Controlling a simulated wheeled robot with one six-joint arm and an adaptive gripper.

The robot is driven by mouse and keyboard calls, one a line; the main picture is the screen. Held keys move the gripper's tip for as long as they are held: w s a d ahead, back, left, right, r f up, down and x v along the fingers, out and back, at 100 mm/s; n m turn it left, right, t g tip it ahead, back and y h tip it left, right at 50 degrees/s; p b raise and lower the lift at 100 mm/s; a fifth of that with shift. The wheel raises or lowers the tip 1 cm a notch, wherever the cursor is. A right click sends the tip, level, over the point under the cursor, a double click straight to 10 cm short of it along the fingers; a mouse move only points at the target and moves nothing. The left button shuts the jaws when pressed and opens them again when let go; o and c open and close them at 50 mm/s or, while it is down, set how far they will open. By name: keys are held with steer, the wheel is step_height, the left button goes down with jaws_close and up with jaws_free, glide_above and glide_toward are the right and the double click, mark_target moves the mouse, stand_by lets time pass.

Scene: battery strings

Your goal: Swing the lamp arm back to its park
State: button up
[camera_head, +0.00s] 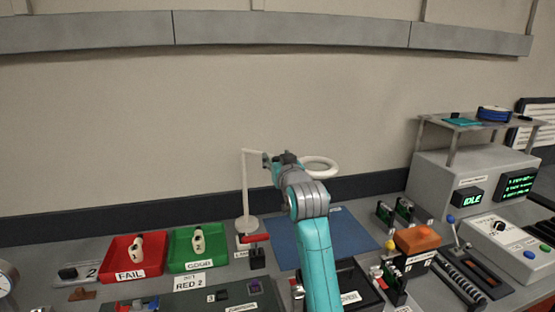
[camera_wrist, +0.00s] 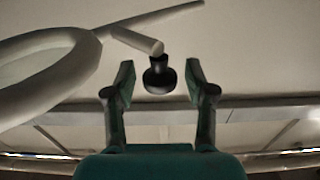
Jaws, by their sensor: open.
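The lamp is white, with an upright post (camera_head: 245,188) on a round base (camera_head: 246,224) and a thin arm (camera_head: 253,151) reaching right from its top. Its ring head (camera_head: 320,166) shows behind my arm; in the wrist view the ring (camera_wrist: 45,75) is large at the left. A dark knob (camera_wrist: 159,76) sits at the end of a pale stub (camera_wrist: 138,41) by the lamp arm. My gripper (camera_head: 268,160) is at the lamp arm; its open fingers (camera_wrist: 160,82) stand either side of the knob, with gaps visible. My arm hides part of the lamp arm.
A red FAIL tray (camera_head: 152,277) and a green tray (camera_head: 215,262) lie left of the lamp. A blue mat (camera_head: 355,235) lies behind my arm. An orange-topped block (camera_head: 417,240) and a grey cabinet (camera_head: 450,180) stand right.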

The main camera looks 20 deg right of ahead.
jaws_close()
